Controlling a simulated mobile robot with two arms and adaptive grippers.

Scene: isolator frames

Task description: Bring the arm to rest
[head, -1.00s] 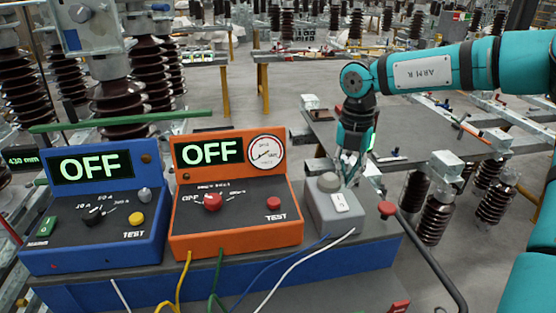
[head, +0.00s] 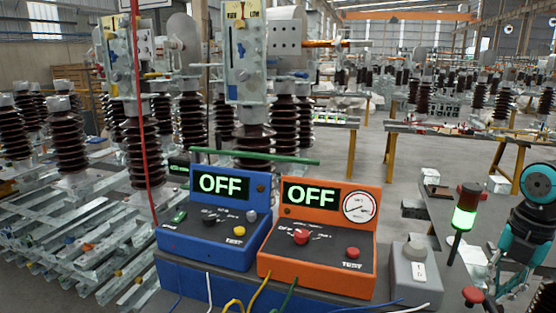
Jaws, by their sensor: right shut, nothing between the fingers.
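My right arm is teal and stands at the right edge of the head view. Its gripper (head: 494,272) points down, shut and empty, right of the grey switch box (head: 408,268) and apart from it. My left gripper is out of view. The blue tester (head: 205,257) and the orange tester (head: 318,274) stand side by side, and both displays read OFF. The orange one has a round dial and red knobs.
A signal light (head: 465,208) glows green between the grey box and my right arm. A red mushroom button (head: 473,295) is below it. A green bar (head: 255,157) spans behind the testers. Isolator frames with brown ribbed insulators (head: 66,140) fill the left and back.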

